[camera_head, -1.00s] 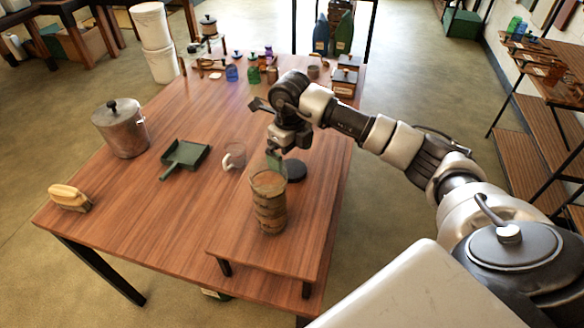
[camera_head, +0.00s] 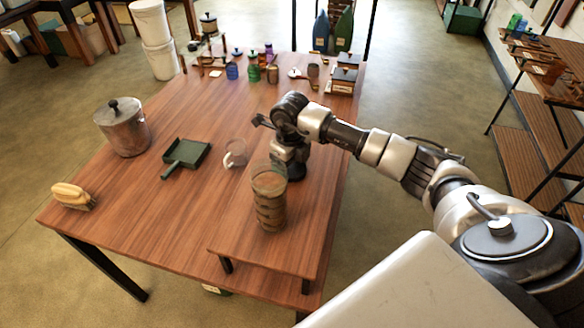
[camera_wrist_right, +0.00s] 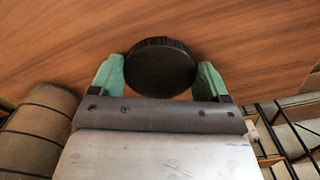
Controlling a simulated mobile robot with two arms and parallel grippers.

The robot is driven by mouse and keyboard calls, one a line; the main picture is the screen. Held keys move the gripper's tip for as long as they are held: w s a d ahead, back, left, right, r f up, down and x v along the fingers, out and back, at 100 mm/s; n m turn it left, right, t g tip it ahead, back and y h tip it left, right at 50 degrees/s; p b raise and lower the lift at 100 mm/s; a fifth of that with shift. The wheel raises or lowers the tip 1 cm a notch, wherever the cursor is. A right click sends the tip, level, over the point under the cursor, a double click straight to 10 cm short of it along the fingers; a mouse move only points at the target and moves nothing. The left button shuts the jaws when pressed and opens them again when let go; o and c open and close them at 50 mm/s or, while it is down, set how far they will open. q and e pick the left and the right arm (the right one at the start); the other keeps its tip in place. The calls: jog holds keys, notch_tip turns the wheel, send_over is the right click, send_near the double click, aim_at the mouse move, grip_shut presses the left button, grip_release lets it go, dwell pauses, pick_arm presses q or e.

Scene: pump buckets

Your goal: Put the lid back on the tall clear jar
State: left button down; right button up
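The tall clear jar (camera_head: 270,210) stands upright and open on the front right part of the table, with brown contents in banded layers. It also shows at the lower left of the right wrist view (camera_wrist_right: 40,128). The round black lid (camera_wrist_right: 160,68) is between the green fingertips of my right gripper (camera_wrist_right: 160,75), with no clear gap on either side. Whether the fingers press on it, I cannot tell. In the head view my right gripper (camera_head: 291,172) is low, just behind the jar, and hides the lid. My left gripper is out of view.
A clear mug (camera_head: 236,154) stands left of my right gripper. A green dustpan (camera_head: 186,155), a metal pot (camera_head: 123,128) and a brush (camera_head: 73,195) are farther left. Small bottles and boxes line the table's back.

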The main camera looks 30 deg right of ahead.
jog(key=shift+r, duration=0.45)
notch_tip(320, 180, up, 3)
jog(key=shift+f+b, duration=0.15)
jog(key=shift+b, duration=0.7)
pick_arm(q)
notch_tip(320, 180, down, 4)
jog(key=b, duration=0.2)
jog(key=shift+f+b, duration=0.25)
jog(key=shift+b, duration=0.15)
pick_arm(e)
jog(key=s+r, duration=0.2)
jog(key=s, duration=0.2)
jog(key=s+d+r, duration=0.1)
jog(key=s+r, duration=0.2)
jog(key=s+d+r, duration=0.1)
jog(key=s+r, duration=0.1)
jog(key=s, duration=0.2)
jog(key=shift+s+r, duration=0.2)
jog(key=shift+s, duration=0.1)
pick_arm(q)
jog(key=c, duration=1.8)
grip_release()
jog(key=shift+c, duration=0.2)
